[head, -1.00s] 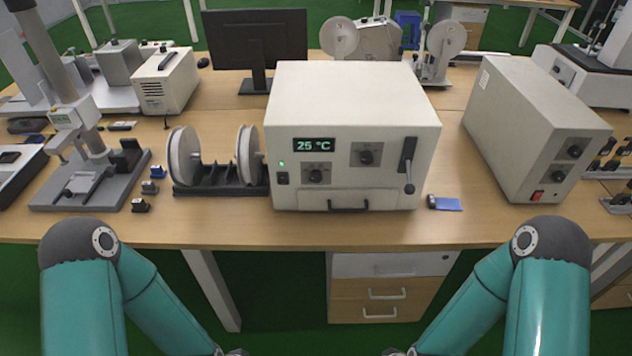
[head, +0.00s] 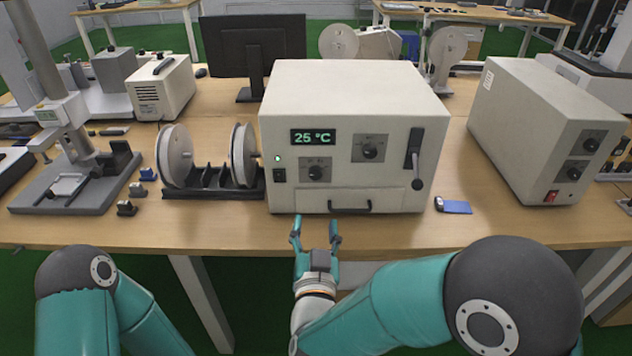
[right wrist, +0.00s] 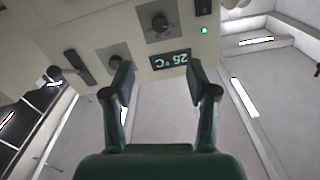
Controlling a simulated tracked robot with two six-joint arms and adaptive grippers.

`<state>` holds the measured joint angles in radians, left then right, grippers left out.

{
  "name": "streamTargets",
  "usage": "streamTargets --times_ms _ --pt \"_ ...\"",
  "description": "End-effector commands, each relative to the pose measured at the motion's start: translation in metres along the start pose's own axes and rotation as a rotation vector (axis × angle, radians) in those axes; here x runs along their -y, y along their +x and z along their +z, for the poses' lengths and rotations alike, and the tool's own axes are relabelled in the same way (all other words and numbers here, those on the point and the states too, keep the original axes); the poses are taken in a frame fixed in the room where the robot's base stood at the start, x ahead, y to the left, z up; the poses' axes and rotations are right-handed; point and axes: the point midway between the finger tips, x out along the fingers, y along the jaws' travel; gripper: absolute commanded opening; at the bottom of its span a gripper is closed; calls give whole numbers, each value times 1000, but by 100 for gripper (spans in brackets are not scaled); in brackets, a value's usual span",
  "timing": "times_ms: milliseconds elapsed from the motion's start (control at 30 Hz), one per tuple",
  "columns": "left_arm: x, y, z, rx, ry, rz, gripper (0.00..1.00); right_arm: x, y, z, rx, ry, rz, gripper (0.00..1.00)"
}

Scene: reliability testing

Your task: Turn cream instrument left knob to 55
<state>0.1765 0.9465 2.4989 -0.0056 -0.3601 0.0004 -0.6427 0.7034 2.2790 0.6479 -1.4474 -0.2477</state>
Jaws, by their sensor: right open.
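The cream instrument (head: 288,195) stands on the wooden table and its display (head: 313,137) reads 25 °C. Its left knob (head: 316,173), below the display, is dark and round; it also shows in the right wrist view (right wrist: 159,24). The right knob (head: 370,151) sits to the right of the display. My right gripper (head: 315,228) is open and empty in front of the instrument, below the left knob and apart from it. In the right wrist view, the open fingers (right wrist: 160,82) point at the upside-down front panel. My left gripper is out of view.
A lever (head: 414,160) and a drawer handle (head: 350,207) are on the instrument's front. A spool stand (head: 200,180) is close on its left. A blue item (head: 456,206) lies to its right, before another cream box (head: 520,150). The table edge in front is bare.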

Motion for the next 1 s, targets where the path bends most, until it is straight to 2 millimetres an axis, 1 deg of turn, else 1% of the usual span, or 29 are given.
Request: streamTargets --times_ms 33,167,400,600,700,800,1000 --pt "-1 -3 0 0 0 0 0 -1 9 -1 1 0 4 58" --pt "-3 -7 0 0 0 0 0 -1 34 -1 2 0 3 58" --pt "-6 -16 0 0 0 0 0 -1 87 0 2 1 2 58" --pt "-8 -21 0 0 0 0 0 -1 125 1 4 0 1 58" --pt "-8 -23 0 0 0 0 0 0 138 1 4 -1 -1 58" --pt "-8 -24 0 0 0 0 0 0 146 1 4 -2 -1 58" --pt "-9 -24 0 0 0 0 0 0 152 2 4 -2 -2 58"
